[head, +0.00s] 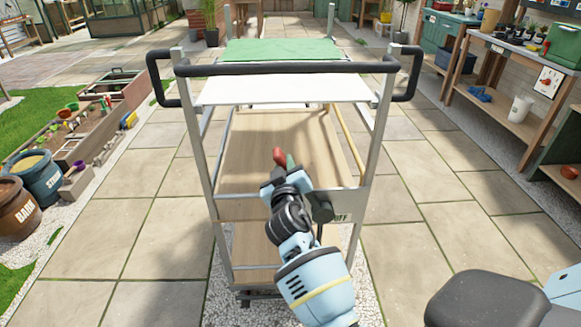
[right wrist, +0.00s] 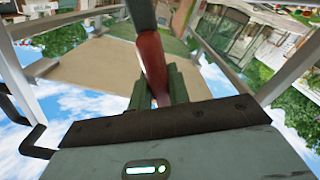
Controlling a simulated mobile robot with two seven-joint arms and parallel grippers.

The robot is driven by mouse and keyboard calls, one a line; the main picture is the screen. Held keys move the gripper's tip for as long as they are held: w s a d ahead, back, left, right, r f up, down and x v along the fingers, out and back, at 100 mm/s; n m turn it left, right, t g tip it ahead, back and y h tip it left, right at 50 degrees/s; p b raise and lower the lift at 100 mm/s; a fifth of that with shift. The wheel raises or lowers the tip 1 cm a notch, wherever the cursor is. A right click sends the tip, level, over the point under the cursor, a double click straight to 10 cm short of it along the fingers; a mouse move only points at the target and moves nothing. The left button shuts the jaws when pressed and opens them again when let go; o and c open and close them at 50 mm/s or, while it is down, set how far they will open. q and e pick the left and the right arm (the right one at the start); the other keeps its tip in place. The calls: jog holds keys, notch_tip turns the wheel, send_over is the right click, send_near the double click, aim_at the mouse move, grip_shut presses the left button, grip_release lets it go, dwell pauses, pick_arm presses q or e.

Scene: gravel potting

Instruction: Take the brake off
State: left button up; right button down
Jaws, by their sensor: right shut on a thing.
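The cart (head: 222,215) stands in front of me, with a metal frame and wooden shelves. A plate (head: 356,205) on its near right side carries the word OFF; my arm covers the rest of the lettering. The red brake lever (head: 279,156) shows just beyond my right gripper (head: 276,178). In the right wrist view the red lever (right wrist: 151,58) runs down between the two fingers of the gripper (right wrist: 156,88), which is shut on it. The lever's lower end and pivot are hidden. My left gripper is not in view.
The cart's black handlebar (head: 290,68) crosses above my right arm. A green mat (head: 280,50) lies on the cart's top. Barrels (head: 40,176) and planter beds stand at the left, workbenches (head: 510,105) at the right. Paving (head: 135,215) is clear on both sides.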

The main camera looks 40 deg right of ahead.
jog(key=shift+w+a, duration=0.1)
jog(key=shift+a, duration=0.05)
jog(key=c, duration=1.3)
grip_release()
jog(key=shift+f, duration=0.1)
jog(key=shift+s+a, duration=0.2)
jog(key=shift+s, duration=0.15)
jog(key=v, duration=0.7)
